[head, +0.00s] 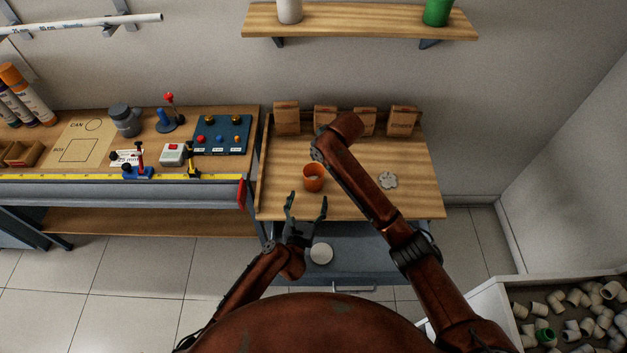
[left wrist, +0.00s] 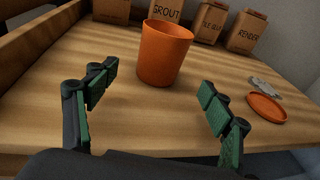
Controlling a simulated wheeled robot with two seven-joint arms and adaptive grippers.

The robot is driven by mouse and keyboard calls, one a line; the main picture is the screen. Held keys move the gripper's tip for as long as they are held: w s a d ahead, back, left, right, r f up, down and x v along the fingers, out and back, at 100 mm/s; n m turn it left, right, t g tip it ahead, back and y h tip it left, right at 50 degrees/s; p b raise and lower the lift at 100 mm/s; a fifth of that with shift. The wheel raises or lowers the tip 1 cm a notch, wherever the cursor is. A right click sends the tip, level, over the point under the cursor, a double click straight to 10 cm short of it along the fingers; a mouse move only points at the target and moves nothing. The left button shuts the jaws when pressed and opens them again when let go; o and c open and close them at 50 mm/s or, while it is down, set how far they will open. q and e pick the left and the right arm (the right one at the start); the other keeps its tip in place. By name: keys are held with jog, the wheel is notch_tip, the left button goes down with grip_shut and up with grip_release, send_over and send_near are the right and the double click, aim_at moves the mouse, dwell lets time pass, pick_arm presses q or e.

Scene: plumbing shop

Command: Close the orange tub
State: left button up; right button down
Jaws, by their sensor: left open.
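The orange tub (head: 314,178) stands upright and open-topped on the wooden bench, left of my right arm. It also shows in the left wrist view (left wrist: 165,52), just beyond the fingers. An orange disc like a lid (left wrist: 267,107) lies flat on the bench to the right of the tub. I cannot make it out in the head view, where my right arm covers part of the bench. My left gripper (head: 307,203) is open and empty, at the bench's front edge, apart from the tub. My right arm crosses over the bench; its gripper does not show.
A pale, notched object (head: 388,180) lies right of my right arm. Several paper bags (head: 287,119) stand along the back. A wooden side wall (left wrist: 40,42) borders the bench on the left. A second workbench with tools adjoins there. A bin of white pipe fittings (head: 505,300) stands at lower right.

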aim_at(315, 173)
pick_arm(q)
jog(key=x, duration=1)
jog(key=shift+w+d, duration=0.1)
jog(key=shift+c, duration=0.5)
jog(key=c, duration=1.6)
jog(key=o, duration=1.7)
jog(key=v, duration=1.2)
